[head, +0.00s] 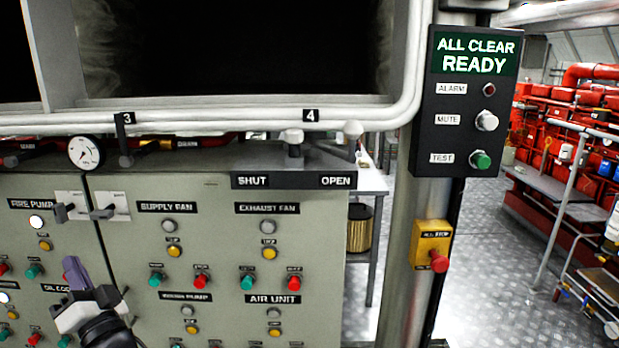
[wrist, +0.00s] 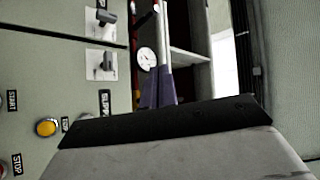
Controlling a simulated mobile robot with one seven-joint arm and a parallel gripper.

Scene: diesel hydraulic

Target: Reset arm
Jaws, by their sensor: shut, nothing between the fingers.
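My gripper (head: 74,268) is at the lower left of the head view, in front of the grey control panel (head: 222,250). Its purple-grey fingers point up and are closed together with nothing between them. My dark wrist and part of the arm show below it. In the wrist view the fingers (wrist: 157,88) stand close together above the dark edge of the gripper body. They appear apart from the panel, though the exact gap cannot be told.
The panel carries several buttons, lamps and two switch levers (head: 103,212). A gauge (head: 86,152) and pipe handles sit above. A black ALL CLEAR box (head: 465,100) and yellow stop box (head: 431,245) are on a post to the right. The metal floor (head: 490,290) beyond has open room.

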